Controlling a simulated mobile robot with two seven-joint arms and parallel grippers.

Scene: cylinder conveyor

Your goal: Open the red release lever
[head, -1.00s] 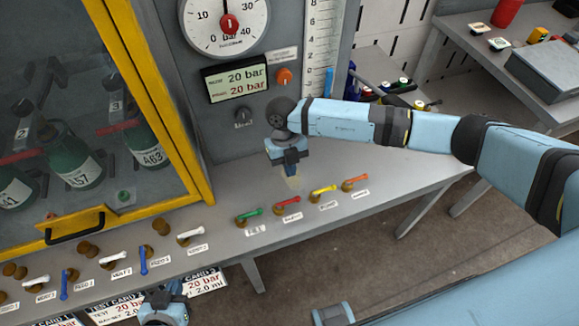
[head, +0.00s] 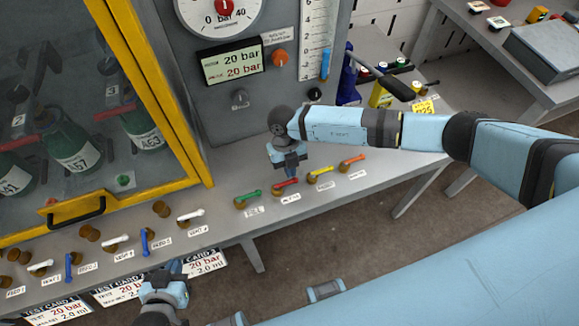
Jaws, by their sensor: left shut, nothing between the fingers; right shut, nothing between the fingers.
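The red lever (head: 283,184) lies in the row of small coloured levers on the grey bench. It has a brass-coloured base and a label in front of it. My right gripper (head: 291,176) points down right at the red lever, its fingers shut with nothing between them. Whether the fingertips touch the lever I cannot tell. My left gripper (head: 173,268) is low at the bench's front edge, near the test cards, shut and empty.
A green lever (head: 251,194) stands left of the red one; a yellow lever (head: 321,171) and an orange lever (head: 352,159) stand right. White and blue levers line the left. A yellow-framed cabinet (head: 160,90) holds green bottles. A pressure display (head: 232,63) is behind.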

